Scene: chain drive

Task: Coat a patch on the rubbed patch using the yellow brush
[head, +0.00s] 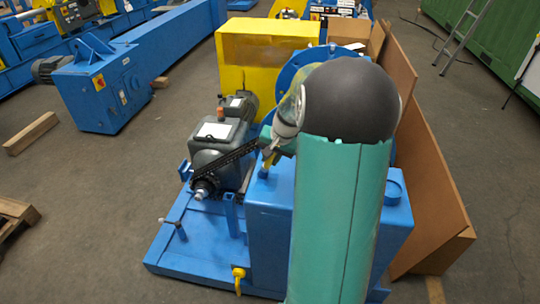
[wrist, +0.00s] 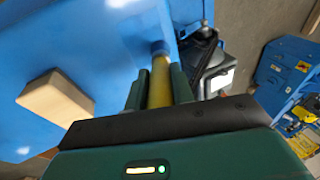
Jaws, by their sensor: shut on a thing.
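My gripper (wrist: 158,82) is shut on the yellow brush (wrist: 160,88), between its two dark green fingers in the wrist view. The brush's blue-grey tip (wrist: 160,48) is at or very close to a blue surface (wrist: 105,45); I cannot tell whether it touches. In the head view the brush (head: 269,158) shows as a small yellow piece just above the blue housing (head: 270,215), beside the black chain. My teal arm hides much of the housing. I cannot make out the rubbed patch or any coat in either view.
A yellow guard (head: 265,60) is behind. Brown panels (head: 430,180) lean at the right. A tan block (wrist: 55,98) is at the left of the wrist view. Floor at left is mostly open.

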